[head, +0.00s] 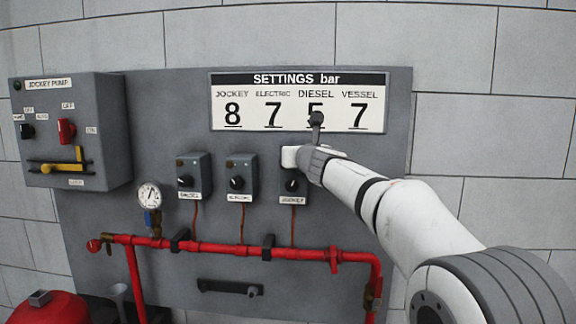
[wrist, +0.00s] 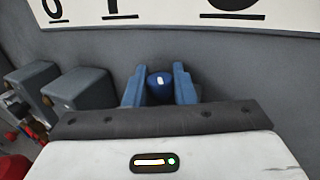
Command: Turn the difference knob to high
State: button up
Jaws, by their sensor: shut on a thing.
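My gripper (wrist: 159,92) shows two blue fingers in the wrist view, one on each side of a small dark blue knob (wrist: 160,81) with a white mark. They are shut on it. In the head view my gripper (head: 293,157) is at the top of the rightmost switch box (head: 292,186), labelled JOCKEY, and hides its upper part. That box has a black front knob (head: 292,184) below my gripper. The held knob cannot be made out in the head view, and any scale beside it is hidden.
Two more switch boxes, the middle (head: 242,177) and left one (head: 193,175), stand close on the left. A settings board (head: 312,101) hangs above. A red pipe (head: 215,248) and pressure gauge (head: 149,195) lie below. A jockey pump panel (head: 72,131) is far left.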

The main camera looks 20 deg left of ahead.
jog(key=m+h, duration=0.1)
jog(key=m+t+h+b, duration=0.1)
jog(key=t+h, duration=0.1)
jog(key=shift+s+a+f+m+h, duration=0.15)
jog(key=shift+a+f+m+h, duration=0.1)
jog(key=shift+m+h, duration=0.15)
grip_shut()
jog(key=m+h, duration=0.1)
jog(key=m+t+h, duration=0.1)
jog(key=h, duration=0.2)
jog(key=shift+r+m+p, duration=0.25)
jog(key=shift+m+p, duration=0.1)
jog(key=shift+m, duration=0.05)
jog(key=m+h+p, duration=0.2)
jog(key=h, duration=0.1)
jog(key=m+h+p, duration=0.1)
jog(key=h, duration=0.1)
jog(key=shift+r+p, duration=0.25)
jog(key=shift+p, duration=0.05)
jog(key=m+h+p, duration=0.2)
jog(key=h+p, duration=0.1)
jog(key=shift+d+h, duration=0.1)
jog(key=shift+h, duration=0.2)
jog(key=shift+f+m+h+p, duration=0.1)
jog(key=shift+m+h+p, duration=0.2)
jog(key=shift+m+p, duration=0.1)
jog(key=o, duration=0.5)
grip_release()
jog(key=shift+o, duration=0.7)
jog(key=shift+s, duration=0.15)
